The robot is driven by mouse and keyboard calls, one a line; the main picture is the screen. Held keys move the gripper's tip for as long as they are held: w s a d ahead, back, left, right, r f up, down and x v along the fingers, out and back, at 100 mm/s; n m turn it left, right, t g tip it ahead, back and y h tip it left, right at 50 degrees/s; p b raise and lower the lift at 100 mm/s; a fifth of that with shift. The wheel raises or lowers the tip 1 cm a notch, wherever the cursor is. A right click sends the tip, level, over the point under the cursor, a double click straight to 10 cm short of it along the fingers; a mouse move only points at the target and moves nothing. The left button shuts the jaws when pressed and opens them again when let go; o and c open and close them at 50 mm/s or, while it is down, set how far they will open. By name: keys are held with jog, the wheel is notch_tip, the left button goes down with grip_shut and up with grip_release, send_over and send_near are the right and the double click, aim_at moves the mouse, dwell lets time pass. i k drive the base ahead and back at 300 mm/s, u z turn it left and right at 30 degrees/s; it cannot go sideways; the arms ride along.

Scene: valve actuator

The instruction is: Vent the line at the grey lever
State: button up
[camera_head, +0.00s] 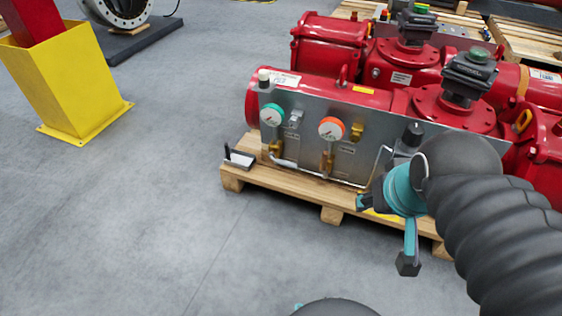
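A grey metal panel (312,112) stands on the front of a red valve actuator (330,45). A small grey fitting (294,119) sits on the panel between the green-rimmed gauge (271,115) and the orange-rimmed gauge (331,128). It may be the grey lever, but it is too small to tell. A brass-coloured fitting (357,132) is right of the orange-rimmed gauge. My gripper (385,233) is at the panel's lower right, with its teal and dark fingers spread wide and nothing between them.
The actuator rests on a wooden pallet (290,186); a small black-and-white object (240,158) lies on its left corner. A yellow post guard (72,85) stands at the left. The grey floor in front is clear.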

aim_at(272, 156)
jog(key=z, duration=1.6)
jog(key=k, duration=0.85)
jog(key=u, duration=1.5)
